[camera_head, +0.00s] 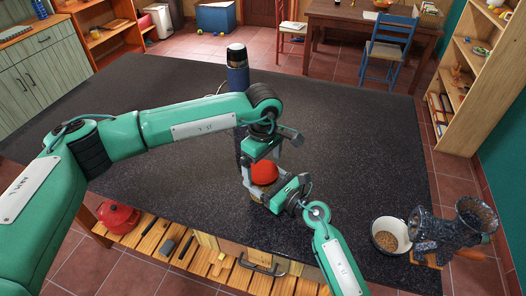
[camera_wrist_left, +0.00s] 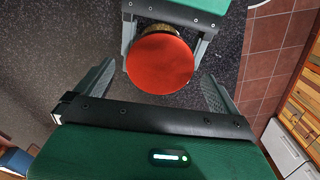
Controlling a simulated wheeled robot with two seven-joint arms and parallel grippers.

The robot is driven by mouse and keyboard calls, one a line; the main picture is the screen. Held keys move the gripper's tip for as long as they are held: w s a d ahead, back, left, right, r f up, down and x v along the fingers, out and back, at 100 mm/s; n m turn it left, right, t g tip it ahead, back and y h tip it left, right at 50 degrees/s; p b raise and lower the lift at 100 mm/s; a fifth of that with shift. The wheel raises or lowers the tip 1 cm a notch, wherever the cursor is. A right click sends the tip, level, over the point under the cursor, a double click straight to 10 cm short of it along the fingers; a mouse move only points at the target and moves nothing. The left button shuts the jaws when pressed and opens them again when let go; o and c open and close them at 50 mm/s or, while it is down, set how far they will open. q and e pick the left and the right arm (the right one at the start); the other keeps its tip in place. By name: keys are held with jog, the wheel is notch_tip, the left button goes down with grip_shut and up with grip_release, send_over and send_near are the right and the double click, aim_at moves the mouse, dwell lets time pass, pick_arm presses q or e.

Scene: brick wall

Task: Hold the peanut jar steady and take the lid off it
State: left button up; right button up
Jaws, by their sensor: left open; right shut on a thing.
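The peanut jar (camera_head: 256,196) stands near the front edge of the dark counter, mostly hidden by my grippers. Its round red lid (camera_head: 264,172) is on top, and it also shows in the left wrist view (camera_wrist_left: 160,64). A bit of the brownish jar body (camera_wrist_left: 158,29) shows beyond the lid there. My right gripper (camera_head: 262,194) is shut on the jar below the lid, a finger on each side. My left gripper (camera_head: 262,166) is open above the lid, pointing down. In the left wrist view its fingers (camera_wrist_left: 160,78) stand apart on either side of the lid.
A dark blue flask (camera_head: 237,70) stands at the back of the counter. A white bowl of grains (camera_head: 390,236) and a dark grinder-like machine (camera_head: 452,232) are at the right. The counter's left and middle are clear. A red pot (camera_head: 118,216) sits on the slatted shelf below.

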pick_arm(q)
jog(key=shift+f, duration=1)
jog(key=shift+c, duration=0.2)
jog(key=c, duration=0.9)
jog(key=n, duration=0.5)
jog(key=shift+c, duration=0.3)
jog(key=n, duration=0.5)
